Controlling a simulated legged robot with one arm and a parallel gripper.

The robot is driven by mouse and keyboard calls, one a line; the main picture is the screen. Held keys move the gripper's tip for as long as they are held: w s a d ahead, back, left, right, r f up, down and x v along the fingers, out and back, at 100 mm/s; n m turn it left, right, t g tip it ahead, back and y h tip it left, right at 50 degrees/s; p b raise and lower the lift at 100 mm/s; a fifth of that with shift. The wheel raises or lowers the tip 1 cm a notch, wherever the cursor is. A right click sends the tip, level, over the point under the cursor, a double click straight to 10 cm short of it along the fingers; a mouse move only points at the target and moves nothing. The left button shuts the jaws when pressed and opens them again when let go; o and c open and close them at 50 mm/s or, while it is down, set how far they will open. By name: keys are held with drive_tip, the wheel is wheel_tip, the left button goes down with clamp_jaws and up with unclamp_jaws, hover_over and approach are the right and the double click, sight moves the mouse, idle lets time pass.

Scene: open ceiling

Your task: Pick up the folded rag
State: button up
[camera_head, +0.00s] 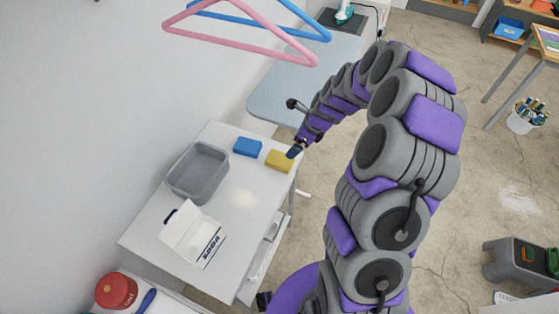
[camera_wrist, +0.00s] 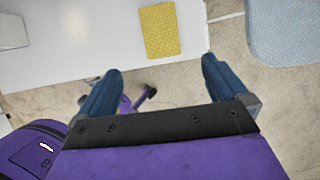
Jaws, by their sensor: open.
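A yellow, flat rectangular piece with a fine textured surface, which looks like the folded rag (camera_head: 279,161), lies near the edge of the white table (camera_head: 240,205). In the wrist view the rag (camera_wrist: 159,30) lies flat at the top middle, beyond my fingertips and between their lines. My gripper (camera_head: 295,150) is beside the rag's right side in the head view, mostly hidden by its small size there. In the wrist view my gripper (camera_wrist: 160,66) has two blue fingers spread wide apart with nothing between them.
A blue block (camera_head: 247,147) lies left of the rag. A grey basin (camera_head: 197,172) and an open white box (camera_head: 192,236) stand on the same table. A light-blue ironing board (camera_head: 280,92) adjoins behind. Pink and blue hangers (camera_head: 252,38) hang above.

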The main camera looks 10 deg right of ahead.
drive_tip(key=b, duration=0.2)
hover_over(281, 159)
drive_tip(key=s+d, duration=0.2)
wheel_tip(281, 159, down, 9)
drive_tip(key=shift+w+r, duration=0.1)
drive_tip(key=shift+r, duration=0.1)
drive_tip(key=shift+b+x, duration=1.05)
drive_tip(key=shift+x, duration=1.55)
drive_tip(key=shift+w+a+f+p, duration=0.1)
drive_tip(key=shift+w+f+p, duration=0.05)
drive_tip(key=shift+p, duration=0.25)
drive_tip(key=shift+c, duration=0.5)
drive_tip(key=c, duration=0.9)
drive_tip(key=shift+b, duration=0.6)
drive_tip(key=r+p, duration=0.1)
drive_tip(key=r, duration=0.1)
drive_tip(key=r+p, duration=0.1)
drive_tip(key=r, duration=0.1)
drive_tip(key=shift+s+r, duration=0.2)
drive_tip(key=shift+s, duration=0.2)
drive_tip(key=s+p, duration=0.1)
drive_tip(key=s, duration=0.4)
drive_tip(key=s+p, duration=0.1)
drive_tip(key=s, duration=0.4)
drive_tip(key=s+r+p, duration=0.1)
drive_tip(key=s, duration=0.4)
drive_tip(key=shift+s+a, duration=0.1)
drive_tip(key=shift+a, duration=0.2)
